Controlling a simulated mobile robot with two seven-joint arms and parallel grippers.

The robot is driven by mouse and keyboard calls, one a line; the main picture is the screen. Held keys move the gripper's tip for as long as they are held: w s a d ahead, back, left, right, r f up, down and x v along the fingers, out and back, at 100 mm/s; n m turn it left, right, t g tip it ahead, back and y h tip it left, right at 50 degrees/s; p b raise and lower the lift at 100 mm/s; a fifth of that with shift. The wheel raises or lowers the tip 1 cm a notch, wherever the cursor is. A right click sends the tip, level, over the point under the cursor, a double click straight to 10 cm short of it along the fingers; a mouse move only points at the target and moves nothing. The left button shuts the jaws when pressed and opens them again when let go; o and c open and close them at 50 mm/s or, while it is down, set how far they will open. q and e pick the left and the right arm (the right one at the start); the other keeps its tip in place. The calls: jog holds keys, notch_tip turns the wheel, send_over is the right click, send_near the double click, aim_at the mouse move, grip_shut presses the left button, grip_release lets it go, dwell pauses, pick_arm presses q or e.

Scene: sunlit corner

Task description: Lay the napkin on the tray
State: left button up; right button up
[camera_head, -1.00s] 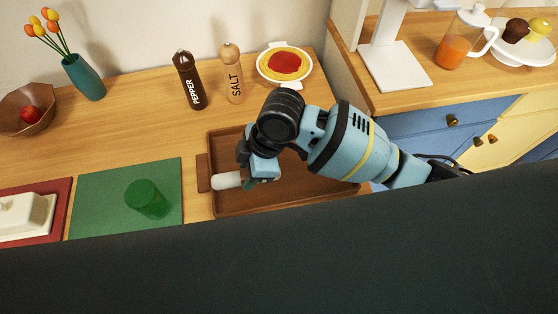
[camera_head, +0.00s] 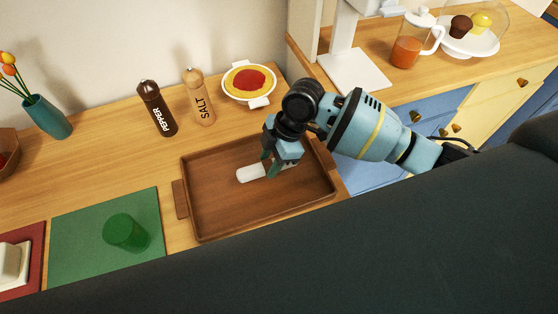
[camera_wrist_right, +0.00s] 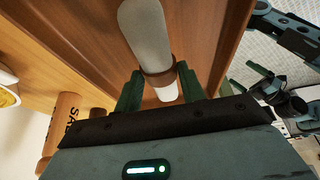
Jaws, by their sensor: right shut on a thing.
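The napkin (camera_head: 250,173) is a white roll with a brown ring, over the middle of the brown wooden tray (camera_head: 210,220). My right gripper (camera_head: 274,164) is shut on it. In the right wrist view the napkin (camera_wrist_right: 147,38) runs between the green fingers of the gripper (camera_wrist_right: 160,88), with the brown ring (camera_wrist_right: 160,77) near the fingertips. The tray floor is behind it. I cannot tell whether the napkin touches the floor. The gripper and wrist hide part of the tray's back right side.
Behind the tray stand a pepper mill (camera_head: 157,108), a salt mill (camera_head: 199,97) and a dish of red-topped food (camera_head: 250,82). The tray holds nothing else visible.

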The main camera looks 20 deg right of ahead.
jog(key=shift+w+d, duration=0.2)
jog(key=shift+d, duration=0.3)
jog(key=shift+w+d+f, duration=0.1)
jog(key=shift+w+d, duration=0.2)
jog(key=shift+d, duration=0.3)
jog(key=shift+d+f, duration=0.2)
jog(key=shift+f, duration=1.6)
jog(key=shift+f, duration=0.35)
jog(key=o, duration=1)
jog(key=shift+c, duration=0.2)
jog(key=shift+r, duration=0.2)
jog(key=shift+w+r, duration=0.1)
jog(key=shift+r, duration=0.25)
jog(key=v, duration=1.1)
jog(key=shift+d+r+p, duration=0.25)
jog(key=shift+p, duration=0.1)
